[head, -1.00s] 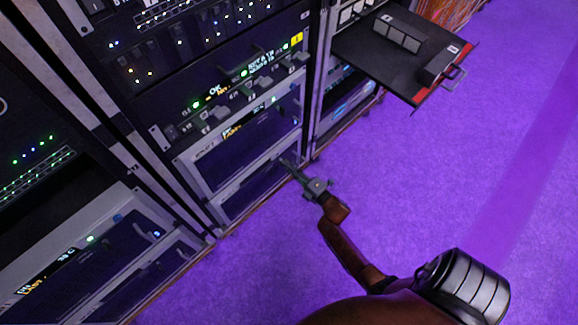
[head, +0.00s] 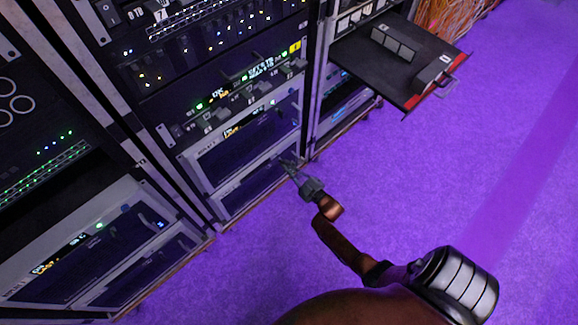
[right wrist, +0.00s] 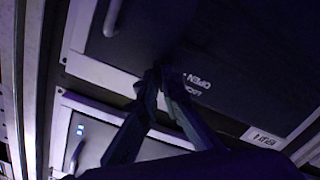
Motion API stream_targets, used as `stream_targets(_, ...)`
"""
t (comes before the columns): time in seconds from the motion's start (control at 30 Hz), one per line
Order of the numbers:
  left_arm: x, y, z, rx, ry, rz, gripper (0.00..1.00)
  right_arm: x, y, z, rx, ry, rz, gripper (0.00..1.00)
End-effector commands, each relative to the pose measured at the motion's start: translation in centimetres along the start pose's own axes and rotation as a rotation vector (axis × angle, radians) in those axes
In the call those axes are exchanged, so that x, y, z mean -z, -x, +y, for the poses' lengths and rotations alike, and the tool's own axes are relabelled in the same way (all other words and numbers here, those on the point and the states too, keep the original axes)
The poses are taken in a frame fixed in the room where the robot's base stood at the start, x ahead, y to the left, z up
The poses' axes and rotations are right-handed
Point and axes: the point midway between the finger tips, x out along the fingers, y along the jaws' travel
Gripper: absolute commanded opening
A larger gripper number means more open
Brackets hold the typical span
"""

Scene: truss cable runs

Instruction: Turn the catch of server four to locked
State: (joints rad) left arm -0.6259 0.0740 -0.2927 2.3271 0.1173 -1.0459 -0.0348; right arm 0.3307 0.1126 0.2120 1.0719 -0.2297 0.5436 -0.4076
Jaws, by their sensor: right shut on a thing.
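My right gripper (head: 289,163) is at the lower front panel (head: 250,188) of the middle rack in the head view. In the right wrist view its fingertips (right wrist: 162,78) meet at the dark panel (right wrist: 215,50), shut on a small dark catch that they mostly hide. The printed words OPEN (right wrist: 199,80) and LOCKED (right wrist: 194,95) stand just right of the fingertips. The exact angle of the catch cannot be told. My left gripper is not in view.
A pulled-out shelf (head: 372,66) with a handle juts from the rack on the right, above my gripper. A curved handle (right wrist: 77,152) shows on a neighbouring panel in the right wrist view. The purple floor (head: 420,185) is clear.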

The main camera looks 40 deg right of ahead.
Motion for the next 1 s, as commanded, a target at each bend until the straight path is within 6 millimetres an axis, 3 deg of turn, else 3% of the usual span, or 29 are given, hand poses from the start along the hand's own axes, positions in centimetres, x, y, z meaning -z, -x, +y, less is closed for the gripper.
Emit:
stream_targets(0.6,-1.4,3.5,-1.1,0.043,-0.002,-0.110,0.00,0.0,0.0,0.1,0.000,-0.536,-0.002,0.00)
stream_targets(1.0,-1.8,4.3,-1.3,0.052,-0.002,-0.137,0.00,-0.1,0.0,0.1,0.000,-0.700,-0.001,0.00)
